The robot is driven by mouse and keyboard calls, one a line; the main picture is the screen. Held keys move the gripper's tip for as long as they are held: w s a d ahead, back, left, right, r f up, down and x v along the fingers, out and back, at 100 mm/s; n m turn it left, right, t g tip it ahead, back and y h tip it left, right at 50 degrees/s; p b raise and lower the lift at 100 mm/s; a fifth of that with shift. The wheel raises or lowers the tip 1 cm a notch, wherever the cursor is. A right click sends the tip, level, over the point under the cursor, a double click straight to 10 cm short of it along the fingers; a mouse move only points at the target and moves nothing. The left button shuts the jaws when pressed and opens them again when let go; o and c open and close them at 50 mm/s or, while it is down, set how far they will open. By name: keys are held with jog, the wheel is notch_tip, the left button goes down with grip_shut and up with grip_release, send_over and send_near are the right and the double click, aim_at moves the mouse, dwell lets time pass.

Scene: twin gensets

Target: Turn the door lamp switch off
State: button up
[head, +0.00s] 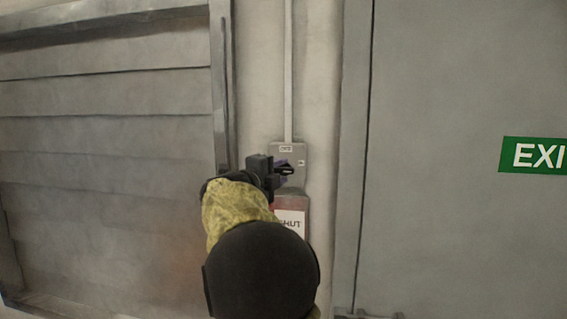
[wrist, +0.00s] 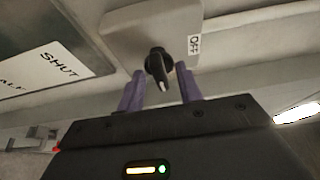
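The lamp switch is a grey box (head: 290,153) on the wall beside the door, with my gripper (head: 284,170) in front of its lower part. In the wrist view the box (wrist: 125,28) carries a black rotary knob (wrist: 157,62) with a white pointer mark. The mark points down in that picture, towards my gripper's body, not at the "OFF" label (wrist: 194,44) on the right. My gripper (wrist: 159,72) is open, its two purple fingers on either side of the knob with visible gaps. Whether the tips reach the knob's depth is unclear. The knob is hidden in the head view.
Below the box is a reddish panel (head: 303,204) with a "SHUT" sign (head: 290,223), partly hidden by my arm. A conduit (head: 288,75) rises above the box. A louvred shutter (head: 110,130) is left, a grey door (head: 450,80) with an exit sign (head: 533,155) right.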

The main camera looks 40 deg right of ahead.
jog(key=shift+x, duration=1.05)
grip_shut()
jog(key=shift+f+n, duration=0.15)
jog(key=shift+n, duration=0.15)
jog(key=n+h+b, duration=0.1)
jog(key=n+b, duration=0.1)
jog(key=n, duration=0.1)
jog(key=shift+f+t, duration=0.1)
jog(key=shift+t, duration=0.3)
jog(key=n+t+b, duration=0.1)
jog(key=n+b, duration=0.1)
jog(key=n, duration=0.1)
jog(key=n+t+h+b, duration=0.1)
jog(key=n+b, duration=0.1)
jog(key=n, duration=0.1)
jog(key=shift+n+t, duration=0.3)
jog(key=shift+n, duration=0.1)
jog(key=n+t+b, duration=0.1)
jog(key=n, duration=0.2)
jog(key=n+t+b, duration=0.1)
jog(key=n+b, duration=0.1)
jog(key=n, duration=0.1)
jog(key=shift+t, duration=0.4)
jog(key=shift+n+t+y+b, duration=0.55)
jog(key=shift+n+t, duration=0.1)
jog(key=shift+n, duration=0.85)
jog(key=shift+n+t+y+b, duration=0.5)
jog(key=shift+n+t, duration=0.15)
jog(key=shift+n, duration=0.85)
